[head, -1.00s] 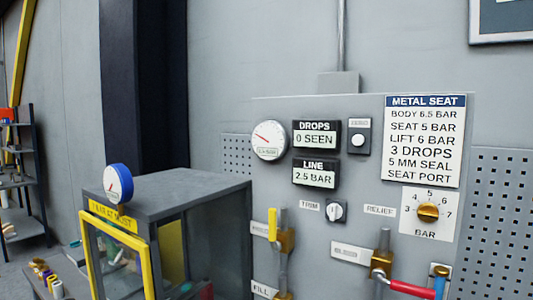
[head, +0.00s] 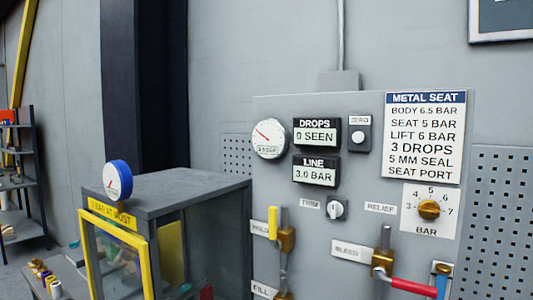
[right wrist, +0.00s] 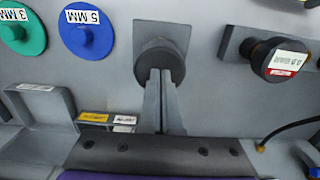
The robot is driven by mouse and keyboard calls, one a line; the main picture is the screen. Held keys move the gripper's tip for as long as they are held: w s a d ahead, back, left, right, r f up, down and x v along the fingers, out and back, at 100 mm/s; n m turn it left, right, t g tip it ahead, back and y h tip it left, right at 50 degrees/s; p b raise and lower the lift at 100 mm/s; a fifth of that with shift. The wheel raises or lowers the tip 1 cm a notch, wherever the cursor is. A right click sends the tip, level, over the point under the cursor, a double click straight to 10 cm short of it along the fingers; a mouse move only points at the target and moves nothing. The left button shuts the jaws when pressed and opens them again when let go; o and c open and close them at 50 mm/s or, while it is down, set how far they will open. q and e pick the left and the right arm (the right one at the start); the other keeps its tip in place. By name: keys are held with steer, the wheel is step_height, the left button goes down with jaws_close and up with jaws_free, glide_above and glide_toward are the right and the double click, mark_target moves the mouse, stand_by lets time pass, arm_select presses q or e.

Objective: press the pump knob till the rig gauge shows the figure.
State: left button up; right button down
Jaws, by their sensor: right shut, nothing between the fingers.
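In the right wrist view my right gripper (right wrist: 158,75) is shut and empty. Its fingertips overlap the lower face of a dark round knob (right wrist: 160,52) on a grey plate; whether they touch it I cannot tell. In the head view the round white rig gauge (head: 269,138) has a red needle pointing up and left; its small figures are too blurred to read. The line display (head: 316,172) reads 3.0 BAR and the drops display (head: 317,136) reads 0 SEEN. The sign (head: 423,136) lists body 6.5 bar, seat 5 bar and lift 6 bar. My left gripper is not in view.
Another dark knob (right wrist: 275,57) with a red and white label sits to the right of the gripper. Green (right wrist: 22,32) and blue (right wrist: 87,33) discs are at upper left. In the head view a relief dial (head: 429,209) and a red-handled bleed valve (head: 410,286) are on the panel.

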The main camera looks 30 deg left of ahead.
steer(key=shift+f+b, duration=0.65)
steer(key=shift+f, duration=0.7)
steer(key=shift+s+f+b, duration=0.2)
steer(key=shift+f+b, duration=0.15)
steer(key=shift+f, duration=0.15)
steer(key=shift+w+r+p, duration=0.25)
steer(key=shift+r+p, duration=0.55)
steer(key=shift+r, duration=0.25)
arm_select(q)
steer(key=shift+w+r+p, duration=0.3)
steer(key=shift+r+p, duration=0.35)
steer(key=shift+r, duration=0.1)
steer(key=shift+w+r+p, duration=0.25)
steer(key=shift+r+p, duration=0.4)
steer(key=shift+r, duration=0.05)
arm_select(e)
steer(key=shift+r, duration=2.3)
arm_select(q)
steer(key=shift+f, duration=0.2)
arm_select(e)
steer(key=shift+f, duration=0.25)
